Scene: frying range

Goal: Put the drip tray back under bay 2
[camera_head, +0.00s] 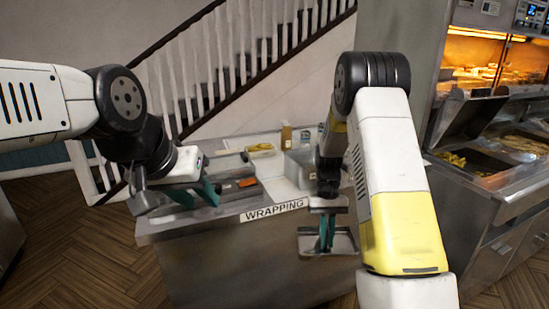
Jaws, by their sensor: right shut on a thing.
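My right gripper (327,246) hangs in front of the wrapping counter, its teal fingers pointing down. It is shut on a small grey metal tray (345,243), which looks like the drip tray and is held clear of the floor. My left gripper (208,192) is over the left part of the counter, with teal fingers showing. The gap between its fingers is not clear. The frying range (505,195) stands at the right. No bay number is readable, and my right arm covers part of the view toward the range.
The steel counter with a WRAPPING label (273,211) fills the middle. On it are a yellowish food tray (261,149), a bottle (286,136) and a dark tray with a reddish item. Wooden floor (75,245) is open at the left. A staircase rises behind.

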